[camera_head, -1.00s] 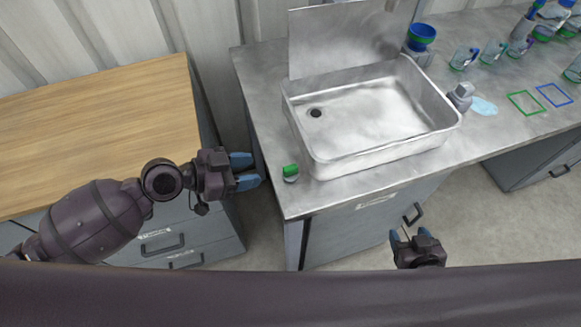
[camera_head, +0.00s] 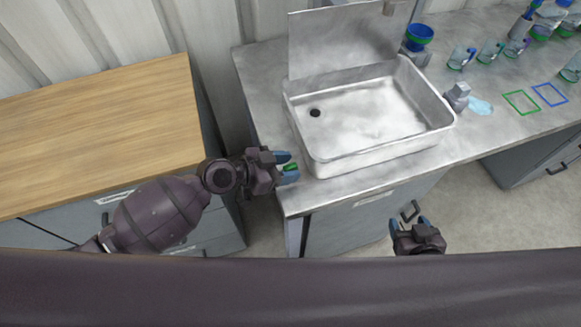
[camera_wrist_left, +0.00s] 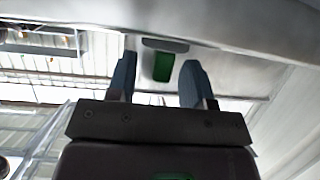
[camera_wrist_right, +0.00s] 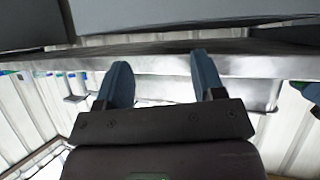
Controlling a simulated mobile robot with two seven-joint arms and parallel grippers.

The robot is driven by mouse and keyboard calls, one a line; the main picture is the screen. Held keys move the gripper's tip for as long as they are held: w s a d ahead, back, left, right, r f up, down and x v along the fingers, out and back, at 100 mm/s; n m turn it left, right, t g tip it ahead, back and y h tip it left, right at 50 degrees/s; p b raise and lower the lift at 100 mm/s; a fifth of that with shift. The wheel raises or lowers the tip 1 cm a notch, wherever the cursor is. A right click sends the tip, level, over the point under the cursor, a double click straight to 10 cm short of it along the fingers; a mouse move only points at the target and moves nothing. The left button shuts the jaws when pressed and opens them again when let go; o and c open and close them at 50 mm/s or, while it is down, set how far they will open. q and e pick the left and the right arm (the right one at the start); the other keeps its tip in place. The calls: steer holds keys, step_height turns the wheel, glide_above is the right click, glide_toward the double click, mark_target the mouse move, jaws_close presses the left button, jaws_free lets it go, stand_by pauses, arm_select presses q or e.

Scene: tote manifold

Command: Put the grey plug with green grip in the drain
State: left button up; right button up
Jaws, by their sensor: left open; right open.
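The plug with its green grip (camera_head: 290,167) stands on the metal counter at the left front corner of the sink. My left gripper (camera_head: 288,167) is open, with its blue fingers on either side of the green grip. In the left wrist view the green grip (camera_wrist_left: 162,67) shows between the open fingers, apart from both. The plug's grey part is mostly hidden in the head view. The drain (camera_head: 315,113) is a dark round hole in the sink floor at the left, and it is uncovered. My right gripper (camera_head: 408,224) is open and empty in front of the counter.
The sink (camera_head: 375,112) has raised walls and a tall back panel (camera_head: 340,40). A grey dispenser-like object (camera_head: 458,93) and a blue-green funnel (camera_head: 418,34) stand beside it. Several mugs stand further right. A wooden cabinet top (camera_head: 100,125) at left is clear.

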mark_target(290, 166)
arm_select(q)
steer(key=shift+w+d+f, duration=0.2)
steer(key=shift+d, duration=0.25)
steer(key=shift+c, duration=0.3)
jaws_close()
steer(key=shift+s, duration=0.1)
steer(key=shift+r, duration=0.15)
step_height(290, 166, up, 18)
steer(key=r+p, duration=0.1)
steer(key=p, duration=0.1)
steer(key=w+a+r+n+t+y, duration=0.1)
steer(key=w+a+n+t+y, duration=0.6)
steer(key=a, duration=0.3)
steer(key=s+a+f+n+y, duration=0.1)
steer(key=a+n+y, duration=0.1)
steer(key=a, duration=0.3)
steer(key=s+a+f+n+t+y, duration=0.1)
steer(key=s+a+f+n+y, duration=0.1)
steer(key=a+n+y, duration=0.1)
steer(key=shift+s+a+n+t, duration=0.3)
steer(key=shift+a+n, duration=0.5)
steer(key=shift+a, duration=0.6)
arm_select(e)
steer(key=shift+s+r, duration=0.45)
steer(key=shift+r, duration=0.25)
